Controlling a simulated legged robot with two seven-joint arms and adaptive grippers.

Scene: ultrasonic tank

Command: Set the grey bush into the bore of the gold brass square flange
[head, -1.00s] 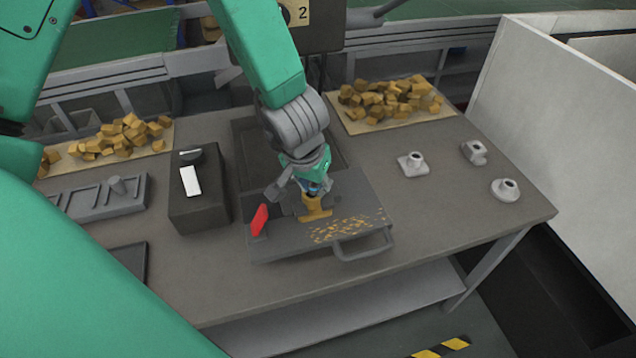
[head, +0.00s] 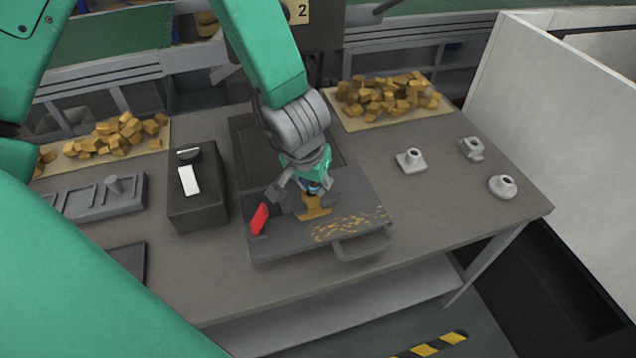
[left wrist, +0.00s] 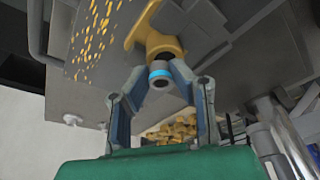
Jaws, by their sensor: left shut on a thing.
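The gold brass flange (head: 316,207) lies on the dark grey plate with a handle (head: 285,235); its round neck (left wrist: 163,43) shows in the left wrist view. My left gripper (head: 312,188) is over the flange, with its fingers pointing down. In the left wrist view my left gripper (left wrist: 160,76) is shut on the grey bush (left wrist: 160,84), which has a bright blue band. The bush is in line with the neck and right at its mouth; I cannot tell how far it is inside the bore. My right gripper is not in view.
A red piece (head: 259,219) stands at the plate's left. A black box (head: 198,205) is further left, beside a grey slotted tray (head: 85,203). Grey fittings (head: 410,161) stand to the right, with bare table around them. Gold chunks (head: 385,97) lie at the back.

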